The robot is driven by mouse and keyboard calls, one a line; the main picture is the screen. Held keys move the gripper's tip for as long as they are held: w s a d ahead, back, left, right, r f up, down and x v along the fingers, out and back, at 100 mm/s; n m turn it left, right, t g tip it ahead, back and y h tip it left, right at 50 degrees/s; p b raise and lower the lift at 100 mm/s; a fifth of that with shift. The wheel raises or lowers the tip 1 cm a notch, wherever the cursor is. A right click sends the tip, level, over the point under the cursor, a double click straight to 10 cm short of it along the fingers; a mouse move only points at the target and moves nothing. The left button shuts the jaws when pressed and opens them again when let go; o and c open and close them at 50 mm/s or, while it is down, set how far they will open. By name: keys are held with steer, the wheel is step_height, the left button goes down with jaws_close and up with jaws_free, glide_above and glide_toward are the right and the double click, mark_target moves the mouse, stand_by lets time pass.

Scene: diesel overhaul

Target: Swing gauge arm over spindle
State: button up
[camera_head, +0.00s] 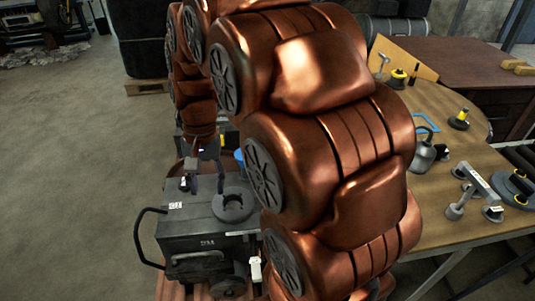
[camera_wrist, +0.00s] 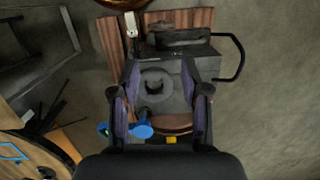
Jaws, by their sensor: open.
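A dark grey boxy machine (camera_head: 205,243) stands on a wooden base, with a round dark ring (camera_head: 233,205) on its top. The ring shows in the wrist view (camera_wrist: 156,87) with a dark hole in its middle; it may be the spindle seat. A blue part (camera_wrist: 141,127) with a round knob lies beside the ring, on the near side in the wrist view; it may be the gauge arm. Only a bit of blue (camera_head: 239,156) shows past my arm in the head view. My gripper (camera_wrist: 160,72) is open and empty, its fingers apart on either side of the ring in the picture.
A black tube handle (camera_head: 141,240) sticks out from the machine's left side. A wooden workbench (camera_head: 450,225) with several tools stands at right. My copper arm hides the middle of the head view. Floor at left (camera_head: 75,190) is clear.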

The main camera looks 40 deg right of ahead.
steer(key=w+d+f+m+t+b, duration=0.1)
steer(key=w+d+f+m, duration=0.15)
steer(key=w+d, duration=0.35)
steer(key=w+d+f+m+y+b, duration=0.1)
steer(key=w+d+f+m, duration=0.1)
steer(key=w+d+m, duration=0.4)
steer(key=w+d+f+m+t+b, duration=0.1)
steer(key=w+d+f, duration=0.2)
steer(key=w+d, duration=0.3)
steer(key=d+f+m, duration=0.2)
steer(key=d+f, duration=0.2)
steer(key=d, duration=0.3)
steer(key=d+f+m+t+b, duration=0.1)
steer(key=d+f+m, duration=0.2)
steer(key=d, duration=0.5)
steer(key=d+f+m+y+b, duration=0.1)
steer(key=d+f+m, duration=0.2)
steer(key=d+f, duration=0.3)
steer(key=shift+w+d+t, duration=0.15)
steer(key=shift+d+t, duration=0.25)
steer(key=shift+d, duration=0.7)
steer(key=shift+f, duration=0.2)
steer(key=shift+p+x, duration=0.55)
steer(key=shift+x, duration=3.1)
jaws_close()
